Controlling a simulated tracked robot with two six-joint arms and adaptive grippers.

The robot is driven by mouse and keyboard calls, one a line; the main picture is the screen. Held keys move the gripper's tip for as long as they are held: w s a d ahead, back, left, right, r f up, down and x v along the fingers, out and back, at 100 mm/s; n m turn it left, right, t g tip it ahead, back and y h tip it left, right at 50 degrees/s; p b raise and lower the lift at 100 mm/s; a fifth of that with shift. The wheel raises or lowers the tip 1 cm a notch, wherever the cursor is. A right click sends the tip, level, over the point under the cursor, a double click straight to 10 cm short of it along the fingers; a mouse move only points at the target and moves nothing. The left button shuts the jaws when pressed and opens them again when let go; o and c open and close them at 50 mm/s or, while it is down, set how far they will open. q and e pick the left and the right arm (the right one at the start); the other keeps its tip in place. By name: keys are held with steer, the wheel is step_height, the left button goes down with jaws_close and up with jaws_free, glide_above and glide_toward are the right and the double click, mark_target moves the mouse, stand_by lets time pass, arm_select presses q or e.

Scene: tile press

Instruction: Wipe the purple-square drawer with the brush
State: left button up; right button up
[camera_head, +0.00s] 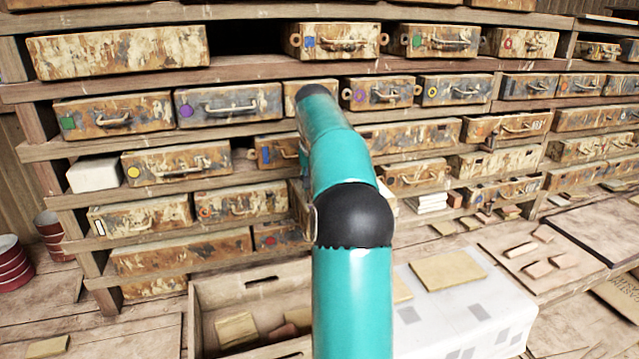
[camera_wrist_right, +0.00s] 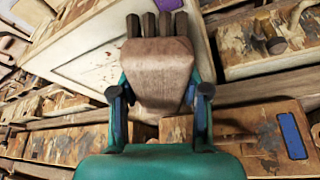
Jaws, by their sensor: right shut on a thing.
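My right gripper (camera_wrist_right: 160,105) is shut on a brown wooden brush (camera_wrist_right: 158,70), with dark bristle tufts at its top in the right wrist view. In the head view my teal arm reaches toward the shelves and hides that gripper and the brush. A drawer with a round-looking purple mark (camera_head: 228,104) is left of the arm, and one with a purple ring (camera_head: 381,93) is right of it. I cannot make out a clear purple square. My left gripper is out of view.
A wooden shelf rack (camera_head: 240,72) holds rows of rusty drawers. In the wrist view a pale panel (camera_wrist_right: 95,65) is beside the brush, and a blue-marked drawer (camera_wrist_right: 255,140) is at lower right. A wooden crate (camera_head: 196,318) and a pale box (camera_head: 470,325) stand below.

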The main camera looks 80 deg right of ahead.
steer(key=shift+f, duration=0.3)
steer(key=shift+s+d+r, duration=0.15)
steer(key=shift+s+d, duration=0.2)
steer(key=shift+s, duration=0.4)
steer(key=shift+s+d+p, duration=0.35)
steer(key=shift+s+p, duration=0.1)
steer(key=shift+s, duration=0.25)
steer(key=shift+s+d+f, duration=0.1)
steer(key=shift+s+d, duration=0.2)
steer(key=shift+s, duration=0.3)
steer(key=shift+s+d+f, duration=0.1)
steer(key=shift+s+d, duration=0.2)
steer(key=shift+s, duration=0.25)
steer(key=shift+s+d+f, duration=0.1)
steer(key=shift+s+d, duration=0.2)
steer(key=shift+s, duration=0.3)
steer(key=shift+s+d+r, duration=0.1)
steer(key=shift+s+d, duration=0.35)
steer(key=shift+s, duration=0.4)
steer(key=shift+s+d+r, duration=0.1)
steer(key=shift+s+d, duration=0.3)
steer(key=shift+s, duration=0.4)
steer(key=shift+s+d, duration=0.45)
steer(key=shift+s, duration=0.4)
steer(key=shift+f, duration=0.1)
steer(key=shift+w, duration=0.1)
